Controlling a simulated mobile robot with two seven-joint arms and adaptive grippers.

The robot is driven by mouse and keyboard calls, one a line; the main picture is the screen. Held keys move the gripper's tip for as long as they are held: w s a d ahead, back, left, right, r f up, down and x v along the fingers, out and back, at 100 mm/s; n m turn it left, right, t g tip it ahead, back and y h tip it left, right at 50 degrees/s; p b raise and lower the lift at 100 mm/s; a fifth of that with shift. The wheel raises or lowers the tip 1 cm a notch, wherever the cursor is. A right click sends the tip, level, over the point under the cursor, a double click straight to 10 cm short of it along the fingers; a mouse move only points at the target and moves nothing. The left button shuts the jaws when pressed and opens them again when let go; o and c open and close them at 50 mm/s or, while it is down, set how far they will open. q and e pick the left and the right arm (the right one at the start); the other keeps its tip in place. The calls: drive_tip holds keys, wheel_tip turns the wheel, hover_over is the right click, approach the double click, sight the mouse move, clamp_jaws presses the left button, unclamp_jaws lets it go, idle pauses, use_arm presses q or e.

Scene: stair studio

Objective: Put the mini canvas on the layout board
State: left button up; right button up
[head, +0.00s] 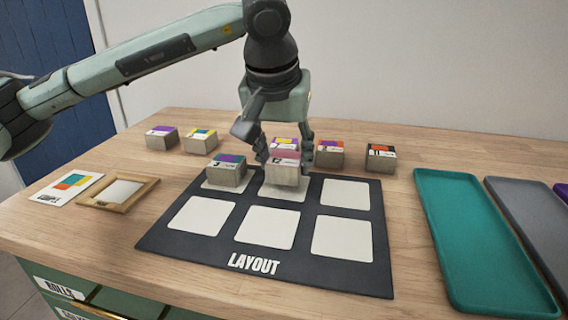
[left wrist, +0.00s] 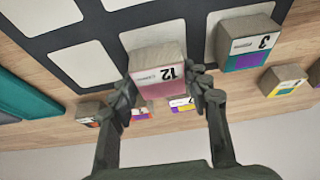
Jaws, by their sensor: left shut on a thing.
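My left gripper (head: 285,157) is shut on a mini canvas block (head: 284,173) with a pink face and the number 12. The block also shows between the fingers in the left wrist view (left wrist: 158,66). It is at the middle square of the layout board's back row; I cannot tell whether it touches the board. The layout board (head: 325,268) is dark with two rows of white squares. Another mini canvas (head: 227,174), teal and purple with the number 3, stands on the back left square. My right gripper is not in view.
More canvas blocks stand behind the board, including an orange and purple one (head: 330,154) and a dark-topped one (head: 381,158). A teal tray (head: 470,245) and a grey tray (head: 525,220) lie at right. A wooden frame (head: 92,204) and a card (head: 68,187) lie at left.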

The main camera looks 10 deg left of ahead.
use_arm(q)
drive_tip(key=shift+f, duration=0.8)
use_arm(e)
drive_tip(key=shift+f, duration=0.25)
use_arm(q)
drive_tip(key=shift+f, duration=0.1)
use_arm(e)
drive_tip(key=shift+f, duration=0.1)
use_arm(q)
drive_tip(key=shift+f, duration=0.1)
drive_tip(key=o, duration=1.1)
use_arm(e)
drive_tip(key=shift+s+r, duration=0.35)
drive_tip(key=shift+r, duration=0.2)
